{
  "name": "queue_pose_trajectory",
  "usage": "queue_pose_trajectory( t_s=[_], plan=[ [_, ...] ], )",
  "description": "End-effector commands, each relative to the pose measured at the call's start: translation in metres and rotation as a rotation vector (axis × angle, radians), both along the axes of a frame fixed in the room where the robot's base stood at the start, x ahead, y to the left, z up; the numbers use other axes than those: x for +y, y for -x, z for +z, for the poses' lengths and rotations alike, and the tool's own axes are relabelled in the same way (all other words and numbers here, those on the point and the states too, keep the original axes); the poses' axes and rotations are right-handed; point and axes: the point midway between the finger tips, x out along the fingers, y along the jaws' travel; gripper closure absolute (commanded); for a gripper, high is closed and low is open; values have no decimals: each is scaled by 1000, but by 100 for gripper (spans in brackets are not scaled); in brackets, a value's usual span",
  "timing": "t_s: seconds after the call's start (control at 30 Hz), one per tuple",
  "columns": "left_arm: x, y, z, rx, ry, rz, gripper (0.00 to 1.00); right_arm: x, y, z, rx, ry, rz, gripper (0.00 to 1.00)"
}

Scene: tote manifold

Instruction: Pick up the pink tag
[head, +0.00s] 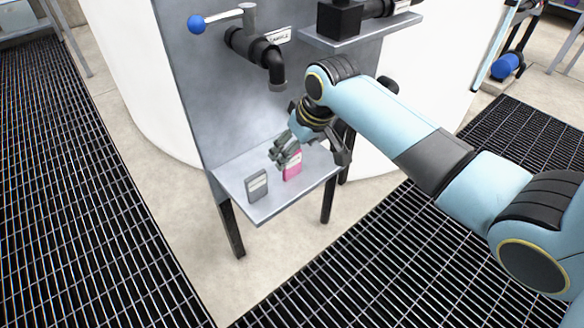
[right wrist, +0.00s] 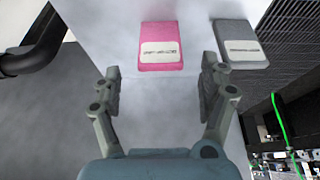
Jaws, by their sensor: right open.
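The pink tag (head: 292,167) stands on a small grey shelf (head: 263,209) in the head view, partly hidden behind my right gripper. In the right wrist view the pink tag (right wrist: 161,48) with its white label lies just beyond and between the fingertips. My right gripper (right wrist: 161,82) is open and empty, with one finger on each side of the space in front of the tag; it also shows in the head view (head: 309,158). I see no contact with the tag. My left gripper is in neither view.
A grey tag (head: 256,187) stands beside the pink one, also in the right wrist view (right wrist: 239,45). A black pipe spout (head: 273,68) and a blue-knobbed lever (head: 198,23) are above the shelf. A white tank (head: 134,70) stands behind the panel.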

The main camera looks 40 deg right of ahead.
Motion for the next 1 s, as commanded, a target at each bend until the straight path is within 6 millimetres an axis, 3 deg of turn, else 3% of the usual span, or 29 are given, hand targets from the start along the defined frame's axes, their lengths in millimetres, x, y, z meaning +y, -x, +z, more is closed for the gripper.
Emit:
queue_pose_trajectory(
  t_s=[0.03, 0.2, 0.47, 0.9, 1.0],
  plan=[
    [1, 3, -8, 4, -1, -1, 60, 1, -1, -14, 4, -1, -1, 23],
    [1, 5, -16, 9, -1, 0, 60, 2, -10, -33, 2, -1, -1, 23],
    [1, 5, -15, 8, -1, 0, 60, 2, -11, -33, 0, -1, 0, 23],
    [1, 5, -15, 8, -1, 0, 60, 2, -11, -34, 1, -1, -1, 78],
    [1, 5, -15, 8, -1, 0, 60, 2, -11, -34, 1, -1, -1, 79]
  ],
)
